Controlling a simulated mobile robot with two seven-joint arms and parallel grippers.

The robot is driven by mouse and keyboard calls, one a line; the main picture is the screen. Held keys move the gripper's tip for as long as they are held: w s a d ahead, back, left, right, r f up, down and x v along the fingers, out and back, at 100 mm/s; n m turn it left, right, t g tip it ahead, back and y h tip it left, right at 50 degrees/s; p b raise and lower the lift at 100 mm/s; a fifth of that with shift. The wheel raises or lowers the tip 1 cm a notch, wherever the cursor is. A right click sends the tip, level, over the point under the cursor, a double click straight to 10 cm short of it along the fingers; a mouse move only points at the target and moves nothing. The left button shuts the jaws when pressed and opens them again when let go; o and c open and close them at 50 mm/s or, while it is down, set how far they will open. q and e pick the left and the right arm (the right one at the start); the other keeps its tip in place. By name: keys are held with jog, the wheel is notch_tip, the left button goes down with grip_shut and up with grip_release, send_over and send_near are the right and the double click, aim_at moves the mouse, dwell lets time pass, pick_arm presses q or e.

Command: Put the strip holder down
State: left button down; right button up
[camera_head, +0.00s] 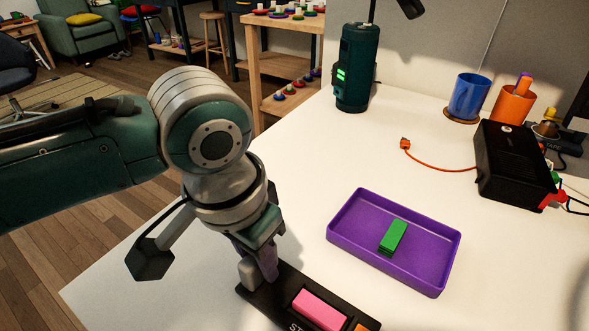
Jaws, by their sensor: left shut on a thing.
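The strip holder (275,299) is a long black piece with white lettering at the bottom of the head view. A pink block (319,310) and part of an orange block (361,328) sit in it; its lower part is cut off by the frame. My left gripper (258,274) points down at the holder's far left end and is shut on it. A purple piece shows at the fingers, partly hidden. I cannot tell whether the holder touches the white table (300,190). My right gripper is not in view.
A purple tray (429,252) with a green block (392,237) lies right of the holder. Behind are a dark green cylinder (356,70), blue cup (468,97), orange cup (512,106), black box (508,160) and orange cable (430,164). The table's left edge is near.

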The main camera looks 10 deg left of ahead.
pick_arm(q)
jog(key=shift+f, duration=0.1)
jog(key=c, duration=0.7)
grip_release()
jog(key=r+p, duration=0.1)
jog(key=r, duration=0.2)
jog(key=s+r+p, duration=0.1)
jog(key=r, duration=0.3)
jog(key=r+p, duration=0.2)
jog(key=r, duration=0.2)
jog(key=shift+s+a, duration=0.2)
jog(key=shift+a, duration=0.1)
jog(key=s+d+h, duration=0.2)
jog(key=s+d, duration=0.1)
jog(key=s, duration=0.3)
jog(key=s+a+n+y, duration=0.1)
jog(key=s+a, duration=0.2)
jog(key=s+a+n+t, duration=0.1)
jog(key=s+a, duration=0.2)
jog(key=a, duration=0.1)
jog(key=s+a+f+t+y, duration=0.1)
jog(key=s+a, duration=0.2)
jog(key=shift+a+n+y, duration=0.3)
jog(key=shift+n, duration=0.1)
